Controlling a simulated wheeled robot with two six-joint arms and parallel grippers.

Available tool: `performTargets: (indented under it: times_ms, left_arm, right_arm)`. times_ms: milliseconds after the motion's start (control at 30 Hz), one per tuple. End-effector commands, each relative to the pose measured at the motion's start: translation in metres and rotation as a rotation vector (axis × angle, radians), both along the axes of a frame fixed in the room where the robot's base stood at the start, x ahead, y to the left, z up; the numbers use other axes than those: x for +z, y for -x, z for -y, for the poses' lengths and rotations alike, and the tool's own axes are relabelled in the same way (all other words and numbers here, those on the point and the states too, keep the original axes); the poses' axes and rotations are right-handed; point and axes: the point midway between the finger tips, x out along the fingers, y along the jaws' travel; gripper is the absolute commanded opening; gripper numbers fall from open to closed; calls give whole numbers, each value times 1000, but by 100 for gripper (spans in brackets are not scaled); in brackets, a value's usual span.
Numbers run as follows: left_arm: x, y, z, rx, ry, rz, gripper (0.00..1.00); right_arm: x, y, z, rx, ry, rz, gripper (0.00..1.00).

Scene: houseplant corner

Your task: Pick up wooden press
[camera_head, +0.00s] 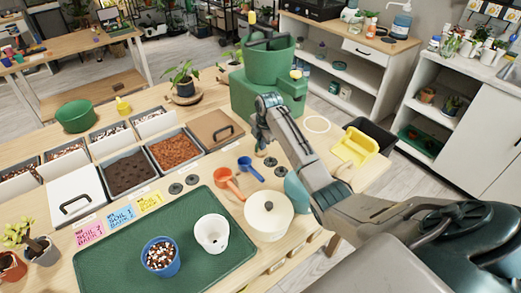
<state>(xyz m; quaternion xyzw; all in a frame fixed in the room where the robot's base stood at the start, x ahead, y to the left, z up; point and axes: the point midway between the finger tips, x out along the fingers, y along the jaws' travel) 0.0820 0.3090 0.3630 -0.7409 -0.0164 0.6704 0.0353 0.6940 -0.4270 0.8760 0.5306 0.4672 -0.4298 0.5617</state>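I cannot pick out a wooden press with certainty. A cream round piece with a dark knob (268,214) stands at the front right of the table, beside the green mat (110,263). A brown wooden-looking panel with a dark handle (208,127) lies over a bin at the back. My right gripper (262,148) points down above the table, behind the orange and blue scoops and in front of the green machine. Its fingers are small and partly hidden by my arm, so its opening is unclear. My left gripper is out of view.
A blue pot (160,257) with mixed pieces and a white pot (211,233) stand on the mat. An orange scoop (229,183) and a blue scoop (250,168) lie nearby. Soil bins (175,151) line the middle. A tall green machine (268,88) stands behind.

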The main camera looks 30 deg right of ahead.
Motion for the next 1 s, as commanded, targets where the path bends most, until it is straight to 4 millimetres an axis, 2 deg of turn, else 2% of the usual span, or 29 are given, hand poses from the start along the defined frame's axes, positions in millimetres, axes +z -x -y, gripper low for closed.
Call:
performTargets:
  times_ms: [300,367,700,833,1000]
  left_arm:
    - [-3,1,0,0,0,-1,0]
    - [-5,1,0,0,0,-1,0]
    - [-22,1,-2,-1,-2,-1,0]
    - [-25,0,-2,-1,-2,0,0]
    - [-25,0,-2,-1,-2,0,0]
  right_arm:
    - [7,-1,0,0,1,3,0]
    - [15,-1,0,0,1,5,0]
    - [81,-1,1,0,1,5,0]
    - [95,-1,0,0,0,3,0]
    - [101,-1,0,0,0,1,0]
